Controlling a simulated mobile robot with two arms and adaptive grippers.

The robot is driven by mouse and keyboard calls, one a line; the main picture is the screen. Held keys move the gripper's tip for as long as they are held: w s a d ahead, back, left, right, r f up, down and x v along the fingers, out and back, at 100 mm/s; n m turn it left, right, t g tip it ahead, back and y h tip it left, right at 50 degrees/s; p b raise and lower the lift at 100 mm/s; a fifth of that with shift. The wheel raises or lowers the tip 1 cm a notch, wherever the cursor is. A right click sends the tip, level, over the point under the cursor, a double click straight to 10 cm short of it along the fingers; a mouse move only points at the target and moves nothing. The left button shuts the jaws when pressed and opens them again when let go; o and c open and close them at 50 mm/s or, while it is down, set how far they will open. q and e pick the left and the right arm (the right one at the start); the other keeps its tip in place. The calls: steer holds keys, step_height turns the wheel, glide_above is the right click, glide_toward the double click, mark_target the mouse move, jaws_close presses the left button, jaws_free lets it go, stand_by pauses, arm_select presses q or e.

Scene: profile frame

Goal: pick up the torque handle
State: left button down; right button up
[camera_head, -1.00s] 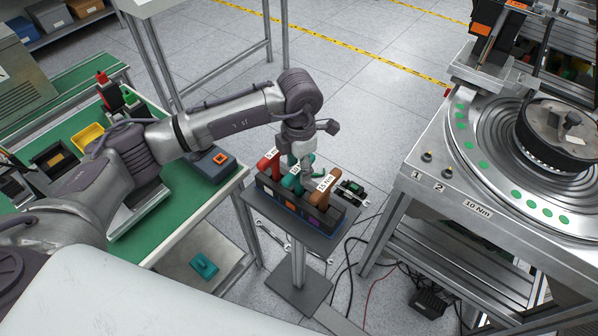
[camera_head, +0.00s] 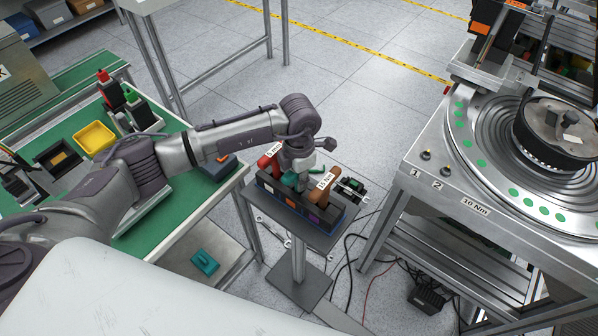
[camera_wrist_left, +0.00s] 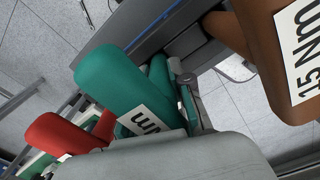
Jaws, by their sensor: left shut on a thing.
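Three torque handles stand in a dark rack (camera_head: 312,216) on a small grey stand: red (camera_head: 268,160), teal (camera_head: 288,178) and brown (camera_head: 326,186). My left gripper (camera_head: 301,178) is down at the middle, teal handle, shut on it and partly covering it in the head view. In the left wrist view the teal handle (camera_wrist_left: 108,82) lies close against the gripper, its label partly hidden. The brown handle (camera_wrist_left: 268,58) reads "15 Nm" to its right, and the red handle (camera_wrist_left: 62,134) is at left. My right gripper is out of view.
A green-topped bench (camera_head: 176,130) with a yellow bin (camera_head: 94,137) stands at left. A metal table with a round turntable (camera_head: 490,150) stands at right. Cables (camera_head: 362,262) lie on the floor. The red and brown handles flank the gripper closely.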

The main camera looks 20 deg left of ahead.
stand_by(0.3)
arm_select(q)
step_height(320, 180, up, 10)
steer(key=shift+b, duration=1.25)
steer(key=shift+r, duration=0.1)
step_height(320, 180, up, 7)
steer(key=p, duration=0.3)
